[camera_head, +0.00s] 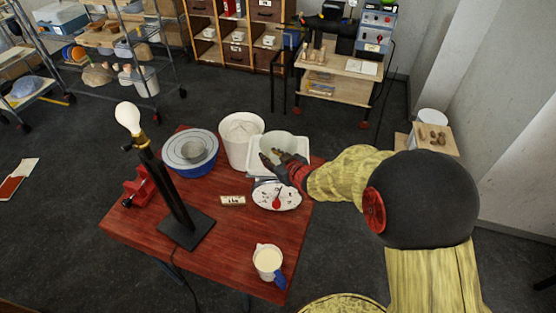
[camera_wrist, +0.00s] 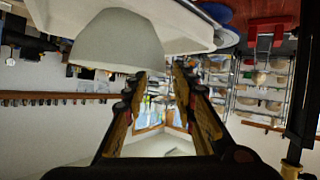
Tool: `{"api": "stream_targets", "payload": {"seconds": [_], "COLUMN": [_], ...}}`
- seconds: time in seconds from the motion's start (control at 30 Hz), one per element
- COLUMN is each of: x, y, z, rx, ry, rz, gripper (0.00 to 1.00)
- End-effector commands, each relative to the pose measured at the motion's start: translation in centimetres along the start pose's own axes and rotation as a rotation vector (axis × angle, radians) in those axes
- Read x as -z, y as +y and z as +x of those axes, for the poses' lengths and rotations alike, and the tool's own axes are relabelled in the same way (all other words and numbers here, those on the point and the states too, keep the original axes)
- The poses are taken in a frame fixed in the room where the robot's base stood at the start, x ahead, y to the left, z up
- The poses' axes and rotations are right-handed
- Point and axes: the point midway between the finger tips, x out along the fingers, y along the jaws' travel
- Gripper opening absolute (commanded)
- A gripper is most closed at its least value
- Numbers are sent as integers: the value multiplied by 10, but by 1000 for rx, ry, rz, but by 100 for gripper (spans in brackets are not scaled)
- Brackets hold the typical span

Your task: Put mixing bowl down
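The mixing bowl (camera_head: 282,142) is pale grey-green and upright. It appears to rest on the white square tray (camera_head: 301,148) of the dial scale (camera_head: 277,196) on the red table. In the wrist view, the bowl (camera_wrist: 118,42) shows upside down at the upper left, against the white tray (camera_wrist: 187,30). My gripper (camera_head: 272,162) is at the near side of the bowl. Its fingers (camera_wrist: 160,75) are spread apart with only the room behind showing between them. One fingertip is close to the bowl's rim; I cannot tell whether it touches.
A white bucket (camera_head: 241,138) stands left of the bowl, then a blue bowl (camera_head: 189,170) holding grey bowls. A lamp (camera_head: 175,190) with a bare bulb and a red vise (camera_head: 139,187) are further left. A jug (camera_head: 268,262) stands at the front. The table's front middle is clear.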

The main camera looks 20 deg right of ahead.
Motion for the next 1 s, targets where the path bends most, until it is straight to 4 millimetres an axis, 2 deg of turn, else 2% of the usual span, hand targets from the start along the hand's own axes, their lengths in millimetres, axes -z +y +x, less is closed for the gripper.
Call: {"api": "stream_targets", "payload": {"seconds": [0.03, 0.2, 0.4, 0.57, 0.67, 0.8, 0.87, 1.0], "x": [2, 1, 1, 22, 44, 66, 71, 70], "y": [1, 1, 1, 18, 37, 47, 42, 14], "z": [-12, -40, -58, -76, -106, -170, -201, -273], "rx": [-2, -1, -3, -67, -149, -243, -263, -256], "ry": [1, 0, -2, -48, -122, -257, -314, -445], "rz": [-1, 0, -1, -2, 14, 82, 121, 219], "gripper": [27, 27, 27, 27, 27, 27, 27, 27]}}
